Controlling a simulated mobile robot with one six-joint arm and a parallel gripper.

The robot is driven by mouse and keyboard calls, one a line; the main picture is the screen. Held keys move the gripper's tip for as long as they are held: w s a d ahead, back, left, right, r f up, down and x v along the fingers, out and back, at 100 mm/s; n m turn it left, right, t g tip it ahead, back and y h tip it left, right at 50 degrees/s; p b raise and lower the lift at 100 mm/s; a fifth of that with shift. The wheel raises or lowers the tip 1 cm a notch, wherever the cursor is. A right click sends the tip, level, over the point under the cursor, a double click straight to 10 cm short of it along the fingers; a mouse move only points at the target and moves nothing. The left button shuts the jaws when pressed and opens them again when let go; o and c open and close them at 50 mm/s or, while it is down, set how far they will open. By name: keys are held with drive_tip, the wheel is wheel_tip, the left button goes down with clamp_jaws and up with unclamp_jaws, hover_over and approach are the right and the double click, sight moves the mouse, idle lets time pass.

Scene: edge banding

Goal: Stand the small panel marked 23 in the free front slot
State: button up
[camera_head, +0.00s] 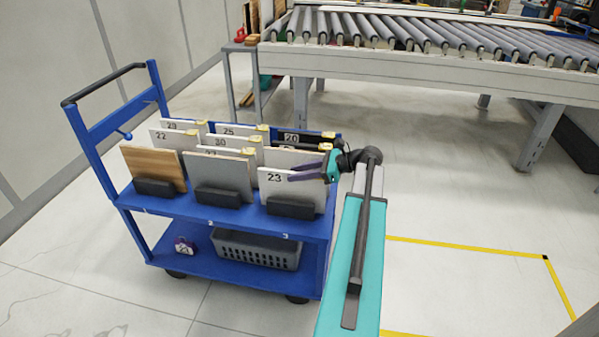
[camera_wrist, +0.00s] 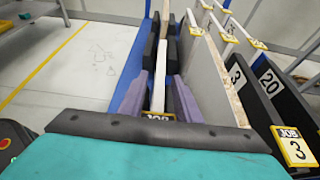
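The small white panel marked 23 (camera_head: 270,188) stands upright in the black holder (camera_head: 290,208) at the cart's front right, above the shelf mark 3. The lower part of the panel is hidden by the holder.
The blue cart (camera_head: 225,222) holds a wood panel (camera_head: 152,167) and a grey panel (camera_head: 222,176) in the other front holders. Several numbered panels, including a black one marked 20 (camera_head: 292,137), stand close behind. A roller conveyor (camera_head: 430,65) is at the back. The floor at right is clear.

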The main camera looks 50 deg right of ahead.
drive_tip(key=shift+r, duration=0.1)
drive_tip(key=shift+s+d+r, duration=0.15)
drive_tip(key=shift+s+r, duration=0.05)
drive_tip(key=shift+s, duration=0.05)
drive_tip(key=v, duration=1.1)
drive_tip(key=shift+s+p, duration=0.15)
drive_tip(key=shift+p, duration=0.3)
drive_tip(key=shift+d, duration=0.1)
drive_tip(key=shift+s, duration=0.1)
